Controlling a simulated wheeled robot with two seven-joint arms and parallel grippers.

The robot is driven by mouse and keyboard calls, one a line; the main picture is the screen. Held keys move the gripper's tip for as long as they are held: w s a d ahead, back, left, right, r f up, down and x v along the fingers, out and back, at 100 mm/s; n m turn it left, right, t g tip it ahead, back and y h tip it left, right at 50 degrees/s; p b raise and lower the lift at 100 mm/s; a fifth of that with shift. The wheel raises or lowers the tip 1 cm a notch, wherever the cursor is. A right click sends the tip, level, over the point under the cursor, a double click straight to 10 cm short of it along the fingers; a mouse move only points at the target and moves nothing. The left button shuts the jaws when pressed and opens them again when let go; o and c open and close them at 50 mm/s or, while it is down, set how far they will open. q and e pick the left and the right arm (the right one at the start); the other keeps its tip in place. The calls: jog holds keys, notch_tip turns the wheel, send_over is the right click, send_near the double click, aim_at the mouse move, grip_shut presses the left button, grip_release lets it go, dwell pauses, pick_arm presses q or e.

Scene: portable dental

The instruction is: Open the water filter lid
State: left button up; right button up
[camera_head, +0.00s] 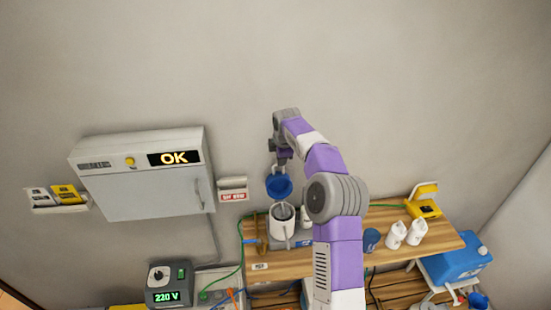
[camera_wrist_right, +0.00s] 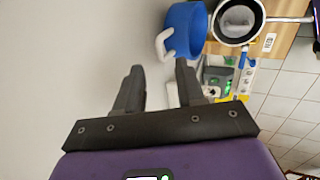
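The water filter is a white cylindrical body (camera_head: 283,228) on the wooden shelf, its top open with a dark rim and grey inside; it also shows at the top right of the right wrist view (camera_wrist_right: 238,22). Its blue lid (camera_head: 279,188) stands raised at the wall side of the opening. In the right wrist view the lid (camera_wrist_right: 187,28) has a white loop handle (camera_wrist_right: 163,44) facing my fingers. My right gripper (camera_wrist_right: 159,68) is open and empty, its fingertips just short of the handle. My left gripper is not in view.
The wooden shelf (camera_head: 390,258) holds a blue cup (camera_head: 371,239), white bottles (camera_head: 397,235) and a yellow case (camera_head: 424,207). A white cabinet (camera_head: 150,185) reading OK hangs on the wall at left. The wall is close behind the lid.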

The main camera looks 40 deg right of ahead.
send_over(279, 174)
jog(key=shift+s+a+f+p, duration=0.15)
jog(key=shift+f+p, duration=0.25)
jog(key=shift+f, duration=2.1)
grip_shut()
